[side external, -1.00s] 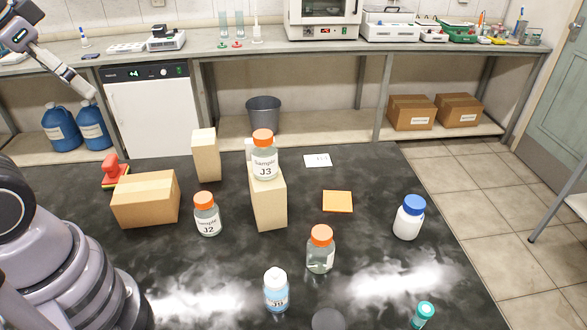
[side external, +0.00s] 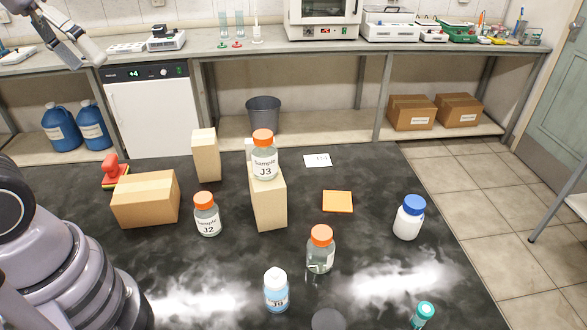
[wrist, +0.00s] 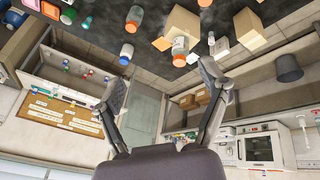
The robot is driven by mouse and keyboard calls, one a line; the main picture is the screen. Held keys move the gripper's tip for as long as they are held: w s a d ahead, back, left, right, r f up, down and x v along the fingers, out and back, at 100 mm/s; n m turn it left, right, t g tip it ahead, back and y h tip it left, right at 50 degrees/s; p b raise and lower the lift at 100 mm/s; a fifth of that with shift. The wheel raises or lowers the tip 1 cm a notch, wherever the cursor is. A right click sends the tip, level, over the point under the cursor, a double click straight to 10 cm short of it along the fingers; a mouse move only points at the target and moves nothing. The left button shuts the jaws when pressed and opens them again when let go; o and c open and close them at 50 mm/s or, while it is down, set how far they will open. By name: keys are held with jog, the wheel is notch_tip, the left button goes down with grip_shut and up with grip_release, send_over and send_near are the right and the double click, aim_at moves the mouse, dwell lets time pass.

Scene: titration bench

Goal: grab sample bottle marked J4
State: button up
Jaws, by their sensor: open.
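No mark J4 is readable in either view. A clear orange-capped bottle marked J3 (side external: 264,163) stands on a tall wooden block (side external: 268,203); an orange-capped bottle also shows at that block in the wrist view (wrist: 180,46). A bottle marked J2 (side external: 207,221) stands to its left on the black bench. A third orange-capped bottle (side external: 320,257) stands at front centre with no readable mark. A pale object (side external: 249,149) is mostly hidden behind J3. My gripper (wrist: 168,82) is open and empty, high at the upper left of the side view (side external: 84,58), away from the bottles.
A blue-labelled white-capped bottle (side external: 276,291), a blue-capped white bottle (side external: 409,218) and a teal-capped tube (side external: 422,315) stand in front and right. A cardboard box (side external: 146,199), another wooden block (side external: 205,155) and a red stamp (side external: 114,172) are left. Orange notes (side external: 337,201) lie flat.

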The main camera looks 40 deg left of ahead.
jog(key=w+d+n+g+h, duration=0.3)
jog(key=d+n+h, duration=0.25)
jog(key=d, duration=0.45)
jog(key=r+n+t+h, duration=0.1)
jog(key=n+t+h, duration=0.65)
jog(key=n, duration=0.95)
send_over(322, 238)
jog(key=w+v, duration=0.1)
jog(key=v, duration=0.4)
jog(key=f, duration=3.9)
jog(key=shift+w+a+f, duration=0.1)
jog(key=shift+a+f, duration=0.1)
jog(key=shift+a, duration=0.1)
jog(key=shift+x, duration=2.45)
jog(key=c, duration=1.3)
